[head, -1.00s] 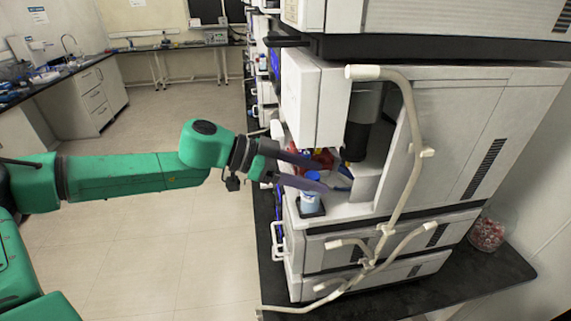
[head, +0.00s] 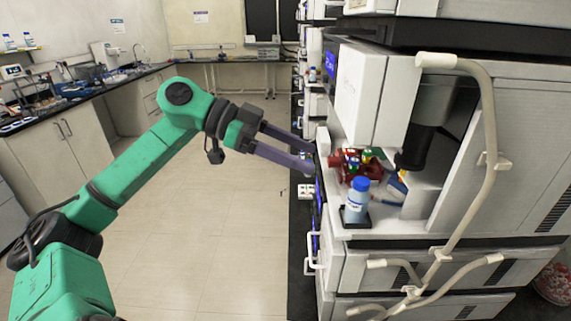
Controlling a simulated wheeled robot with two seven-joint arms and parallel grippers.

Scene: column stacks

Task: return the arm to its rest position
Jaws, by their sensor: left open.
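My left gripper (head: 313,157) is open. Its two purple-grey fingers point right, and their tips are close to the front edge of the white column stack (head: 385,241). Nothing shows between the fingers. My green left arm (head: 140,158) comes in from the lower left, bent at the elbow. A bottle with a blue cap (head: 357,199) stands upright in a dark holder on the open shelf of the stack, right of and below the fingertips. My right gripper is not in view.
Red parts (head: 357,166) with coloured pieces sit on the shelf beside the fingertips. Pale bent tubing (head: 489,135) stands out from the stack's right side. A lab bench (head: 70,100) runs along the left wall. The floor (head: 215,215) between bench and stack is clear.

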